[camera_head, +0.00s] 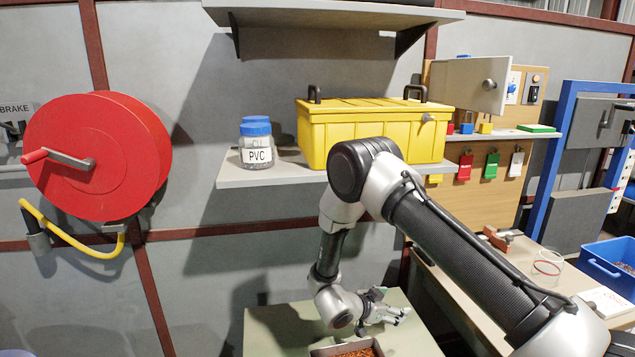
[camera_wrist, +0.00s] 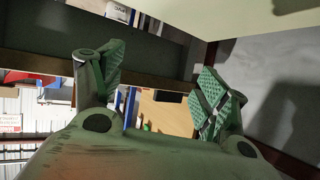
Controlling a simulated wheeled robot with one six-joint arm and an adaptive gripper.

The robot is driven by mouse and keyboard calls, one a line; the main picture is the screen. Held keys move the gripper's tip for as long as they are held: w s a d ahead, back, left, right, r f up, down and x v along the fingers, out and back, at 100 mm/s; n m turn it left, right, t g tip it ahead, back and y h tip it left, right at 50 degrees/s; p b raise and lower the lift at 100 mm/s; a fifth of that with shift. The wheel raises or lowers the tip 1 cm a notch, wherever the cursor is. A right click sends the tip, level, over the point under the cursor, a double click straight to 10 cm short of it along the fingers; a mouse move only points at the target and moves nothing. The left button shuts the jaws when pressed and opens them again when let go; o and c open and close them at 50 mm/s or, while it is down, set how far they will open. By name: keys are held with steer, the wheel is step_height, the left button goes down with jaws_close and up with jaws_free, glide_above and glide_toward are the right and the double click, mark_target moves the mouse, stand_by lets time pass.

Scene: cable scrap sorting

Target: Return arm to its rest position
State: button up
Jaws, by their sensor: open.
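My gripper (camera_head: 385,308) is at the end of my arm, above the pale green work surface (camera_head: 275,330) at the bottom middle of the head view. The arm reaches in from the lower right and bends down in front of the yellow box. In the wrist view my gripper (camera_wrist: 160,88) has its two green-padded fingers spread wide apart, with nothing between them. A tray of orange-brown granules (camera_head: 322,351) sits just below the gripper, partly cut off by the picture's lower edge.
A shelf (camera_head: 235,177) behind the arm holds a yellow box (camera_head: 370,122) and jars, one labelled PVC (camera_head: 256,150). A red reel (camera_head: 85,150) hangs on the left wall. A second table at right carries a blue bin (camera_head: 600,272). An upper shelf (camera_head: 330,14) overhangs.

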steer(key=a+r+n+g+y, duration=0.1)
steer(key=a+r+n+y, duration=0.2)
steer(key=a+n+y, duration=0.55)
steer(key=s+a+r+g+y, duration=0.25)
steer(key=s+r+y, duration=0.25)
steer(key=r, duration=0.4)
steer(key=s+d+r+n+h, duration=0.3)
steer(key=s+d+r, duration=2.2)
steer(key=r, duration=0.3)
steer(key=shift+s+d+r, duration=0.4)
steer(key=shift+s, duration=0.25)
steer(key=shift+n+t, duration=0.25)
